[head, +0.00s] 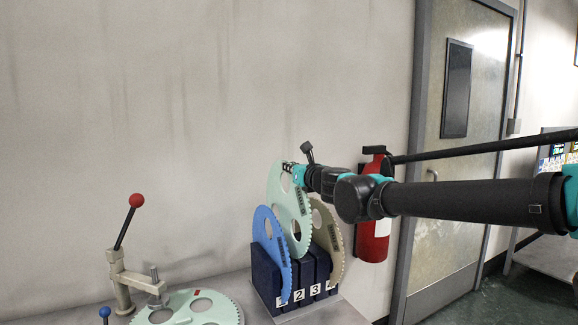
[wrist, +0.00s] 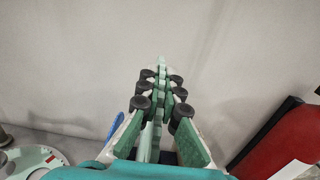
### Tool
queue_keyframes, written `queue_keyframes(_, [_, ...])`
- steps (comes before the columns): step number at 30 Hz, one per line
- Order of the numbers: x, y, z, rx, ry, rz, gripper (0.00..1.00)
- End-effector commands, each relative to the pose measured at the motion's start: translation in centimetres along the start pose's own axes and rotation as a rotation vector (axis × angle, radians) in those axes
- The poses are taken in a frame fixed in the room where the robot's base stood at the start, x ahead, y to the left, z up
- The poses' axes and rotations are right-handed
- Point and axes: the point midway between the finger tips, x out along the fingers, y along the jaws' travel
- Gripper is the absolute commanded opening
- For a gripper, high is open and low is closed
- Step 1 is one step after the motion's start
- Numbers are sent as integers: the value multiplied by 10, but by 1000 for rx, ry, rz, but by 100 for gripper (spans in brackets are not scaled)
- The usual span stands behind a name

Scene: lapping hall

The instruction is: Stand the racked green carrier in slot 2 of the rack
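The green carrier (head: 290,215), a pale green toothed disc with holes, stands upright between the blue and beige carriers. It sits higher than both, with its lower edge at the top of the dark blue rack (head: 265,277); I cannot tell whether that edge is inside slot 2. My gripper (head: 289,169) is shut on its upper edge. In the wrist view the gripper's fingers (wrist: 160,92) close on the carrier, seen edge-on (wrist: 155,135). The rack's front labels 2 and 3 show; label 1 is partly hidden by the blue carrier.
A blue carrier (head: 266,246) stands at the rack's left and a beige carrier (head: 333,238) at its right, both close to the green one. Another pale green carrier (head: 222,308) lies flat by a red-knobbed lever (head: 126,228). A fire extinguisher (head: 374,235) hangs right of the rack.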

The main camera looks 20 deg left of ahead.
Motion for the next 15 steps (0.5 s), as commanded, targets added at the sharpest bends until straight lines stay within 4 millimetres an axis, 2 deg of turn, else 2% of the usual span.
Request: queue_keyframes(15, [0,0,-10,0,0,0,0])
